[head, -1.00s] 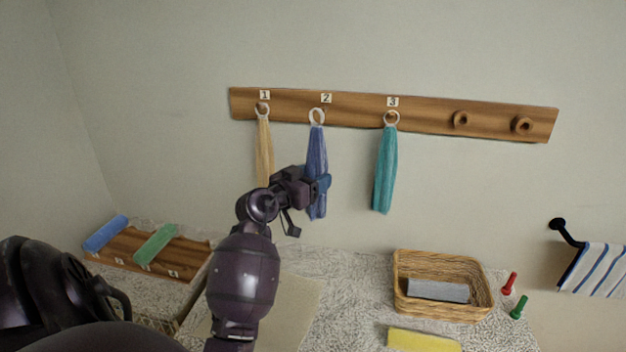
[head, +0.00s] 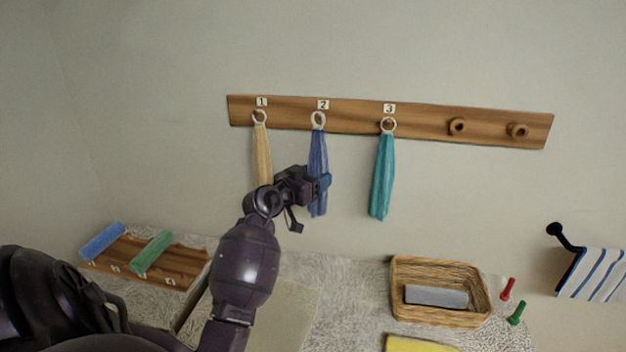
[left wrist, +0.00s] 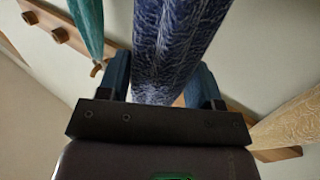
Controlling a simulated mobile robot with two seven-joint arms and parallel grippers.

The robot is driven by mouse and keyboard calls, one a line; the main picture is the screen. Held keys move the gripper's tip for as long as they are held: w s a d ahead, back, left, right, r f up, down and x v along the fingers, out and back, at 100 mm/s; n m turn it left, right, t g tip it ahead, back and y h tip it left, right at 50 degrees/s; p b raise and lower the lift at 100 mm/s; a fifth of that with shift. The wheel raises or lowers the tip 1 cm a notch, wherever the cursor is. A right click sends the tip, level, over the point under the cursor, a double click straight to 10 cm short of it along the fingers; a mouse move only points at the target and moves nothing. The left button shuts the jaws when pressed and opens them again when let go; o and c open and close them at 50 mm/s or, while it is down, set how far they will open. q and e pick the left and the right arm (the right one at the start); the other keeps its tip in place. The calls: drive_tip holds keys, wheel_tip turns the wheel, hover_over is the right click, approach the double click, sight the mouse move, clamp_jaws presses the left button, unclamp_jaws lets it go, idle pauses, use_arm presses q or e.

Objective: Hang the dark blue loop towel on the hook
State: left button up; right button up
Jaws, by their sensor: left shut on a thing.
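The dark blue loop towel (head: 318,152) hangs below label 2 on the wooden hook board (head: 420,121). Its white ring (head: 318,120) is at the second hook position; whether the ring is seated over the peg is too small to tell. My left gripper (head: 322,183) is shut on the towel's lower half. In the left wrist view the towel (left wrist: 172,45) runs between the two blue fingers (left wrist: 160,82). My right gripper is not in view.
A yellow towel (head: 262,155) hangs at label 1 and a teal towel (head: 382,175) at label 3. Two pegs (head: 457,126) at the right are bare. Below are a wicker basket (head: 440,312), a rack of rolled towels (head: 185,270) and a striped towel (head: 595,272).

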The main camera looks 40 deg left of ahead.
use_arm(q)
drive_tip(key=shift+w+a+f, duration=0.2)
drive_tip(key=shift+w+a, duration=0.25)
drive_tip(key=shift+w, duration=0.3)
drive_tip(key=shift+w+a+f, duration=0.2)
drive_tip(key=shift+w+a, duration=0.25)
drive_tip(key=shift+w, duration=0.25)
drive_tip(key=shift+w+a+f, duration=0.2)
drive_tip(key=shift+w+a, duration=0.25)
drive_tip(key=shift+w, duration=0.3)
drive_tip(key=o, duration=1)
drive_tip(key=shift+f, duration=0.1)
drive_tip(key=shift+o, duration=0.2)
drive_tip(key=s, duration=1.1)
drive_tip(key=shift+d, duration=0.1)
